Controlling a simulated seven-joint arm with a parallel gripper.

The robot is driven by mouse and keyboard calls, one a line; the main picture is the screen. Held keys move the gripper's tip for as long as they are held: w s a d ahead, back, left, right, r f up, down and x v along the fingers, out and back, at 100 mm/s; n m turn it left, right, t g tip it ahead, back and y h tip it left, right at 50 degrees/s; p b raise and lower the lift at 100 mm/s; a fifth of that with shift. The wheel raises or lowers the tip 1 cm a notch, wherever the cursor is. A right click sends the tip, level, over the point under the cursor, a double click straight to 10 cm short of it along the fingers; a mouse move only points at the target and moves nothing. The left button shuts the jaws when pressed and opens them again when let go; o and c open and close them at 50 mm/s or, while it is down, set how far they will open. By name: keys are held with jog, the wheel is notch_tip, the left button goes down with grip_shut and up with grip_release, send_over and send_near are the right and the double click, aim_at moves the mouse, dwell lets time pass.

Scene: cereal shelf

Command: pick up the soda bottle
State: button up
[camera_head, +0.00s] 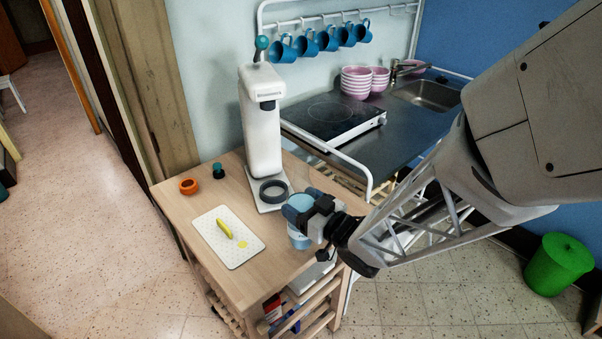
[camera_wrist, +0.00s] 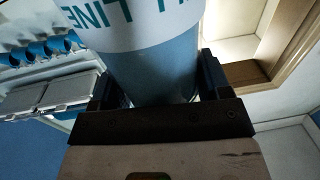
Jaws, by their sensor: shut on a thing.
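The soda bottle is pale blue with a white label and teal letters. In the head view its lower part (camera_head: 299,241) shows below my gripper (camera_head: 308,212), over the front right of the wooden cart. In the wrist view the bottle (camera_wrist: 150,60) fills the upper middle, between the two dark fingers of my gripper (camera_wrist: 157,88). The gripper is shut on the bottle. The fingers hide part of its side. I cannot tell whether its base touches the cart top.
A hob (camera_head: 332,118) and pink bowls (camera_head: 356,82) are behind. A green bin (camera_head: 556,266) stands right.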

jog(key=s+d+r, duration=0.1)
jog(key=s+d, duration=0.3)
jog(key=s, duration=0.7)
jog(key=shift+s+d, duration=0.25)
jog(key=shift+d, duration=0.05)
jog(key=shift+r, duration=0.1)
dwell(0.3)
